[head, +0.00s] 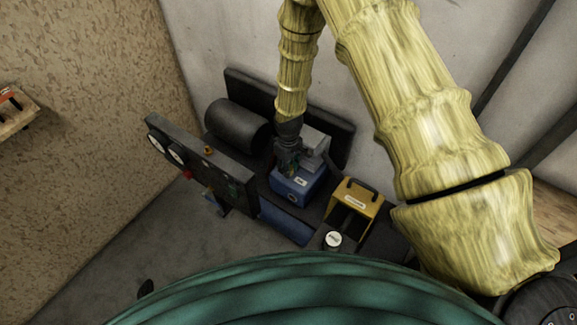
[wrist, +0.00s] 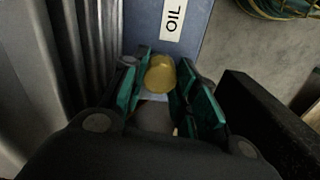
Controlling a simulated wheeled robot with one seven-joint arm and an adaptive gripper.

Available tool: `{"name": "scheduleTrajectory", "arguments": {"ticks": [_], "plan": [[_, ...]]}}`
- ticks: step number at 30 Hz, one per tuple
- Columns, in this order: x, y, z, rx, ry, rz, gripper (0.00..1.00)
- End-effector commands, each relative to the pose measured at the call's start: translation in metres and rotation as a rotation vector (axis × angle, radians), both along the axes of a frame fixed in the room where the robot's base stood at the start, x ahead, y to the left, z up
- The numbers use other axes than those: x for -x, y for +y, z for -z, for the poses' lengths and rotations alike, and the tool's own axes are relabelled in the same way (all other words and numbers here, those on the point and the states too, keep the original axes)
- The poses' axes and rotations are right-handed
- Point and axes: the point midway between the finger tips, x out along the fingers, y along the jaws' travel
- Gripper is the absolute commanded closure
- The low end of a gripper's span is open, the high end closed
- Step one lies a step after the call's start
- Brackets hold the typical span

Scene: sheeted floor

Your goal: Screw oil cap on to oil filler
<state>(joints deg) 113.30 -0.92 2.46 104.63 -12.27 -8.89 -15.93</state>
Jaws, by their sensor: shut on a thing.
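My gripper (head: 287,158) reaches down at the blue engine block (head: 303,186) in the head view. In the wrist view its green-padded fingers (wrist: 161,76) are shut on a round yellow oil cap (wrist: 159,72). The cap is in front of a blue face with a white OIL label (wrist: 172,18). The oil filler is hidden behind the cap and fingers. I cannot tell whether the cap touches it.
A dark cylinder (head: 236,128) and a gauge panel (head: 200,160) stand left of the gripper. A yellow box with a handle (head: 358,199) and a white-topped round part (head: 333,240) are to the right. Bare floor (head: 130,235) lies at the left.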

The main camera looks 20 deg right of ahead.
Motion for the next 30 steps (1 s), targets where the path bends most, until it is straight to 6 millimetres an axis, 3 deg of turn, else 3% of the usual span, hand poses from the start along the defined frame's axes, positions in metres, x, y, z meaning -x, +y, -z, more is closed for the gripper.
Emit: {"name": "scheduleTrajectory", "arguments": {"ticks": [24, 30], "plan": [[-0.0001, -0.0001, -0.0009, 0.004, 0.0, 1.297, 1.0], [0.0001, 0.0, -0.0005, 0.004, 0.001, 1.533, 1.0]]}}
